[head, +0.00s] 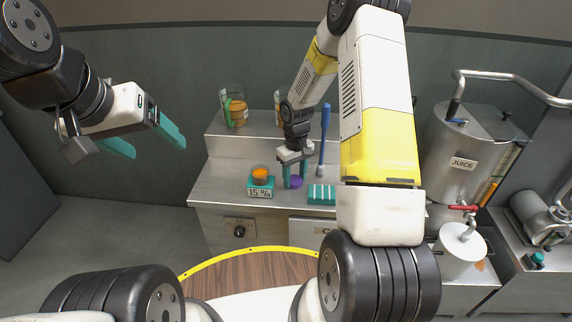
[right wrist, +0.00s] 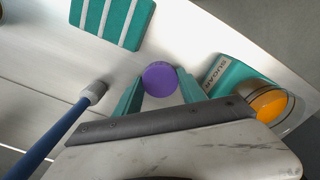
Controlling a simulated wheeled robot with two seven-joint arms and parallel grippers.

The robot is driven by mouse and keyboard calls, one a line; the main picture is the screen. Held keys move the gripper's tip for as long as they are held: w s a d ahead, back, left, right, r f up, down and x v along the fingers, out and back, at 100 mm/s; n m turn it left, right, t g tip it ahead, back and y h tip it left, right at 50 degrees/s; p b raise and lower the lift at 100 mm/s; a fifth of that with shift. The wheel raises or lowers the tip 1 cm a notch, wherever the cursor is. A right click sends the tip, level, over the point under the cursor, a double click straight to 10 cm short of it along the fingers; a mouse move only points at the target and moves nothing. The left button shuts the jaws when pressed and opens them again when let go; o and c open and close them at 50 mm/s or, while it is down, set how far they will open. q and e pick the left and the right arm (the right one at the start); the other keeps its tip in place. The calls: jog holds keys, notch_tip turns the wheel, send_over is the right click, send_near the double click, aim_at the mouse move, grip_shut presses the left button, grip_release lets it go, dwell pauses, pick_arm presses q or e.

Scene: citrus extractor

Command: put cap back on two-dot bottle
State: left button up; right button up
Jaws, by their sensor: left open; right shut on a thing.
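A round purple cap (right wrist: 160,78) sits between the teal fingers of my right gripper (right wrist: 158,88), which is shut on it. In the head view the cap (head: 296,182) shows low between the fingers of my right gripper (head: 294,176), just above or at the steel counter. Two bottles or jars with orange contents stand on the raised back shelf: one at left (head: 238,112) and one (head: 278,108) partly hidden by my right arm. No dots can be made out on either. My left gripper (head: 146,140) is open and empty, high at the left, away from the counter.
A blue-handled tool (head: 324,140) stands behind. A steel juice tank (head: 462,150) is at right.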

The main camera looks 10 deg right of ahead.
jog(key=shift+r, duration=0.15)
jog(key=shift+r, duration=0.6)
notch_tip(320, 180, up, 2)
jog(key=shift+r, duration=0.2)
jog(key=s+a+r, duration=0.1)
jog(key=s+a, duration=0.2)
jog(key=s, duration=1.2)
jog(key=shift+s, duration=0.35)
jog(key=shift+a+r, duration=0.1)
jog(key=m, duration=0.5)
send_near(295, 179)
jog(key=s, duration=0.1)
jog(key=s+f, duration=0.1)
jog(key=s, duration=0.1)
jog(key=s+a+f, duration=0.1)
jog(key=s, duration=0.1)
jog(key=shift+s+a+f, duration=0.1)
jog(key=shift+s, duration=0.05)
